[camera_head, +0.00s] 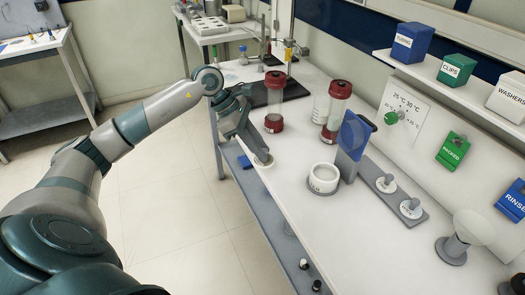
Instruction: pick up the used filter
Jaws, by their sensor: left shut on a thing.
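My left gripper (260,157) reaches down at the left edge of the white bench (305,215). It is shut on a small pale round piece, which I take to be the used filter (265,164). The fingers hide much of it, and I cannot tell whether it still touches what is below. A white cup (323,177) with a label stands on the bench to the right of the gripper. My right gripper is not in view.
Two clear columns with dark red caps, the left (274,100) and the right (334,108), stand behind the gripper. A grey holder (393,195) with white knobs and a funnel (462,238) stand right. The front bench is clear.

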